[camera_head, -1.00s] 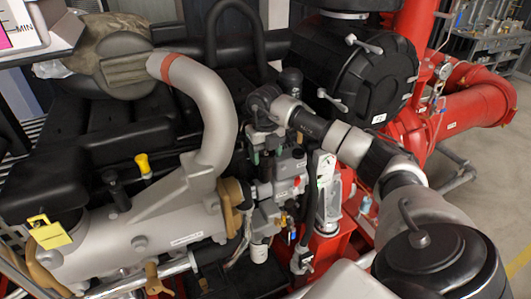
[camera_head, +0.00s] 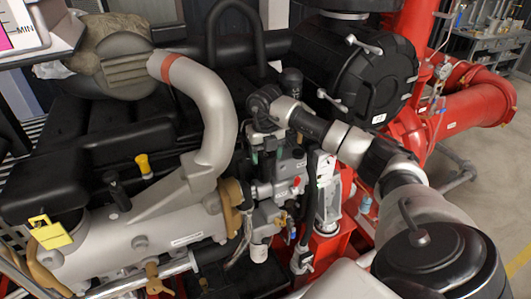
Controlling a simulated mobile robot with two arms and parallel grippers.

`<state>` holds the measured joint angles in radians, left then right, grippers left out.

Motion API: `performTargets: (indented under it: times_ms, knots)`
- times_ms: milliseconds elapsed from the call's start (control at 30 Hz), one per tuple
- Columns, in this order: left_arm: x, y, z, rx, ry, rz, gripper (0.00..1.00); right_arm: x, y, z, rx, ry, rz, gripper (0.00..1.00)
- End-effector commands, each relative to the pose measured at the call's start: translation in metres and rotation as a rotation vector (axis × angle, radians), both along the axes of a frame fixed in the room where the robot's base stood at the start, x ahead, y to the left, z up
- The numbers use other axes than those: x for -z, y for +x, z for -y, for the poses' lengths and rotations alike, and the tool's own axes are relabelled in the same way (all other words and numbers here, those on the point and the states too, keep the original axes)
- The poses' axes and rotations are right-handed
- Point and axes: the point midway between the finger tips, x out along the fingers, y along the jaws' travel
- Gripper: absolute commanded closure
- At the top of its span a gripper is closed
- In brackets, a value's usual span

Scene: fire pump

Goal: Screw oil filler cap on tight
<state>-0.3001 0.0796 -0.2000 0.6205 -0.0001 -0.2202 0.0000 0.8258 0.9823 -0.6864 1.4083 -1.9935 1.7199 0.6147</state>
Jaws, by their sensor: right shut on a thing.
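My right arm reaches in from the lower right to the middle of the engine. Its wrist bends down at the near side of the black engine top, and my right gripper (camera_head: 263,138) points down among the small fittings there. The gripper is small and dark in this view. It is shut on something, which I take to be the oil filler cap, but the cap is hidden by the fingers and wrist. I cannot tell how the cap sits on its opening. My left gripper is not in view.
A grey curved pipe (camera_head: 215,115) with a red band rises left of the gripper. A black air filter housing (camera_head: 365,75) stands to the right behind the arm. A yellow-topped handle (camera_head: 142,162) and a yellow tag (camera_head: 50,234) are at the left. Red pipes (camera_head: 465,105) fill the right back.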

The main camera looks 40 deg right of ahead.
Motion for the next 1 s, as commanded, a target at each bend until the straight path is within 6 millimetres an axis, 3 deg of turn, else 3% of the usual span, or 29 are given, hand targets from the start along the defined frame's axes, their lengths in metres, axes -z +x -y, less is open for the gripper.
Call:
performTargets:
  times_ms: [167, 467, 800, 1000]
  knots:
    - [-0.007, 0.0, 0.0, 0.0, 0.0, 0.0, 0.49, -0.002, 0.0, 0.0, 0.158, 0.0, 0.002, 0.8]
    - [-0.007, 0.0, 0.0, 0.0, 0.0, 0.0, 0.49, -0.002, 0.001, 0.001, 0.179, 0.0, 0.003, 0.8]
    - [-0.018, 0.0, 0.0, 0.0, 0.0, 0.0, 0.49, -0.003, 0.001, 0.001, 0.459, -0.001, 0.004, 0.8]
    - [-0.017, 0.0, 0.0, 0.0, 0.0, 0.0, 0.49, -0.002, 0.001, 0.001, 0.478, -0.001, 0.005, 0.8]
